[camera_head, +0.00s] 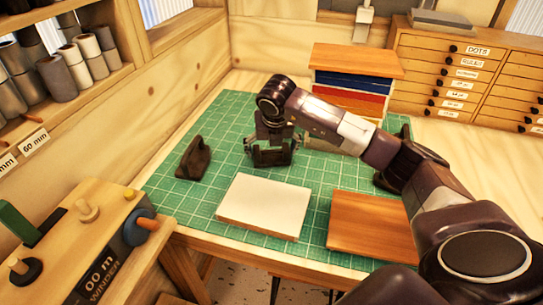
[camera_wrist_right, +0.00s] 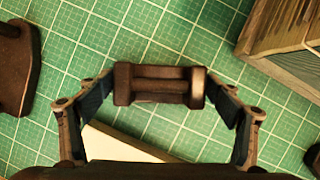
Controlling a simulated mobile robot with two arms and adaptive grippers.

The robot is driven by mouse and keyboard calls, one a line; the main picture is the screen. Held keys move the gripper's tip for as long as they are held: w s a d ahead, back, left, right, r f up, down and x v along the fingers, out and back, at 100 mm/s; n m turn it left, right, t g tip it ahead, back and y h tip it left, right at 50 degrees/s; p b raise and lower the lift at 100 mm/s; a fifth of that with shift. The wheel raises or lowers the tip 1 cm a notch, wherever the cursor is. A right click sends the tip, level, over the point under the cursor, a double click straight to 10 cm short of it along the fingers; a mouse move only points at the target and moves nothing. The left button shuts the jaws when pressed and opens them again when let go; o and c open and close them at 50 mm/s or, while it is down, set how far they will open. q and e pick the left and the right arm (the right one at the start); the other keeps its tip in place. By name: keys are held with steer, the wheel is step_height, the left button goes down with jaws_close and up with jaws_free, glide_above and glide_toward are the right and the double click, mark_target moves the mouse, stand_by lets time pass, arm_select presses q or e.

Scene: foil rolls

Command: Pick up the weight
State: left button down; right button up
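A dark weight with a bar handle lies on the green mat below my right wrist, and it shows in the right wrist view (camera_wrist_right: 160,85). My right gripper (camera_head: 271,153) reaches down over it, and in the right wrist view its fingers (camera_wrist_right: 160,90) stand wide apart, one at each end of the weight. The fingertips are very close to its ends; firm contact does not show. A second dark handled block (camera_head: 193,158) stands on the mat to the left. My left gripper is out of view.
A white-topped slab (camera_head: 263,206) and a brown wooden board (camera_head: 371,225) lie at the front of the green mat (camera_head: 172,201). A wooden winder (camera_head: 85,247) is at front left.

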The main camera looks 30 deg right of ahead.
steer(key=c, duration=1.5)
steer(key=shift+w+r, duration=0.2)
steer(key=shift+c, duration=0.6)
